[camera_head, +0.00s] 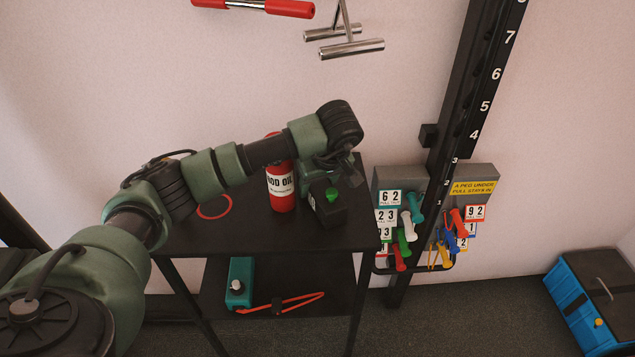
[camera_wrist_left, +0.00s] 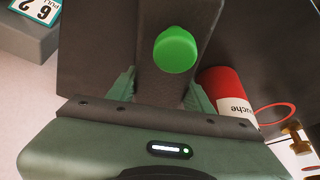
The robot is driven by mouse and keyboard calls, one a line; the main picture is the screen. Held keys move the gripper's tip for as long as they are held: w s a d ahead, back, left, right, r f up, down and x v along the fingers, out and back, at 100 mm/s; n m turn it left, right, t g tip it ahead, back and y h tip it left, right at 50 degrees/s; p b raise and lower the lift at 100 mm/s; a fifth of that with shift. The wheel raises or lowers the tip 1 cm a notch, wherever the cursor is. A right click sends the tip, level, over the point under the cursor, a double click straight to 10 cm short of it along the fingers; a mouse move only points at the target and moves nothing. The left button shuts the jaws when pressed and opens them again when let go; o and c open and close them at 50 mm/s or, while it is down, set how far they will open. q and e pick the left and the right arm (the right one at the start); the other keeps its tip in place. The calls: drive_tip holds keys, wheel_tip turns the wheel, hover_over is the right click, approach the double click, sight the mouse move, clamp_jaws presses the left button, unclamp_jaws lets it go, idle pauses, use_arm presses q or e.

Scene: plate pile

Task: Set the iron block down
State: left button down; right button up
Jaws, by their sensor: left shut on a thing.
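The iron block (camera_head: 333,212) is a dark block with a green knob (camera_head: 332,194) on it. It is at the right part of the black table's top (camera_head: 240,236). My left gripper (camera_head: 325,180) is shut on the block. In the left wrist view the block (camera_wrist_left: 160,72) stands between the two green fingers of my left gripper (camera_wrist_left: 160,92), with the green knob (camera_wrist_left: 175,50) facing the camera. The block's underside is hidden, so I cannot tell whether it touches the tabletop. My right gripper is not in view.
A red can (camera_head: 281,192) stands close left of the block, and a red ring (camera_head: 214,207) lies further left. The lower shelf holds a teal block (camera_head: 239,282) and a red band (camera_head: 300,301). A peg rack (camera_head: 480,180) is right of the table. The front tabletop is clear.

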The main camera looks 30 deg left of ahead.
use_arm(q)
drive_tip(key=shift+r, duration=0.25)
drive_tip(key=c, duration=1)
unclamp_jaws()
drive_tip(key=shift+f, duration=0.3)
drive_tip(key=shift+o, duration=0.6)
drive_tip(key=shift+r, duration=0.1)
